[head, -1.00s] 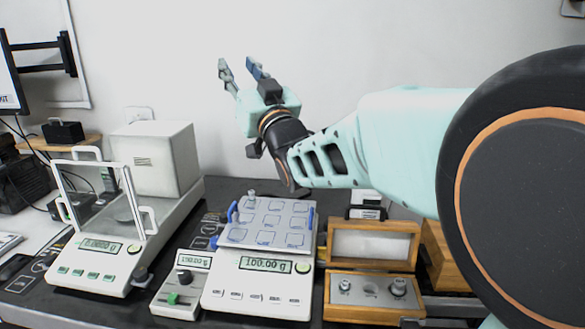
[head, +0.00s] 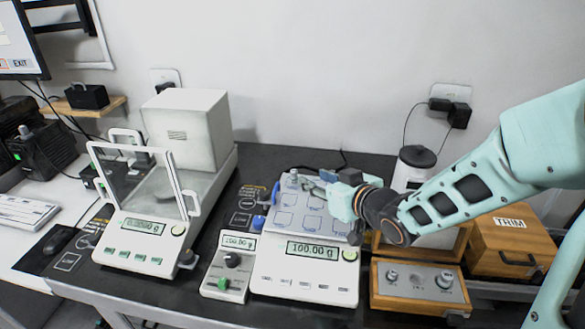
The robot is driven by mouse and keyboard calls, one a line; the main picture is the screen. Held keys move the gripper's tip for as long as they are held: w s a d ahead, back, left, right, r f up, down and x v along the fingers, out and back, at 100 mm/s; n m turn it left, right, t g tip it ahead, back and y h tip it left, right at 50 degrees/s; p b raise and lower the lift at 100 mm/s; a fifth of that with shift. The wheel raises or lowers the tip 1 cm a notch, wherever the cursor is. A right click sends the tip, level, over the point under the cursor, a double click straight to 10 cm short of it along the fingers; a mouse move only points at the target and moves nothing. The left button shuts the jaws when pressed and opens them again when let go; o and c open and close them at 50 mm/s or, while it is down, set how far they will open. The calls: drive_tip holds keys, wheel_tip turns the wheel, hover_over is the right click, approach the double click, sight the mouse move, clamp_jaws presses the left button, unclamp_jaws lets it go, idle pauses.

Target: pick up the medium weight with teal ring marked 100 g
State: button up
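A small grey metal weight (head: 293,178) stands upright at the far left corner of the tray (head: 285,240) on the front balance (head: 300,284). That balance reads 100.00 g. The ring and the mark on the weight are too small to read. My gripper (head: 308,182) is low over the back of the tray, just right of the weight, with its fingers pointing left toward it. The fingers look apart, with nothing clearly between them. I cannot tell whether a fingertip touches the weight.
A balance with an open glass shield (head: 135,200) stands at the left. A small control box (head: 228,265) sits left of the front balance. A wooden box with several metal pieces (head: 420,288) and a TRIM box (head: 508,242) are on the right.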

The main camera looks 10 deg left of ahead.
sight(295, 172)
drive_tip(key=shift+s+f, duration=0.1)
drive_tip(key=shift+f, duration=0.15)
drive_tip(key=b+x, duration=0.1)
drive_tip(key=x, duration=0.3)
drive_tip(key=shift+w+a+f, duration=0.2)
drive_tip(key=shift+a, duration=0.05)
drive_tip(key=shift+b+x, duration=0.65)
drive_tip(key=shift+x, duration=2.3)
drive_tip(key=shift+r, duration=0.2)
clamp_jaws()
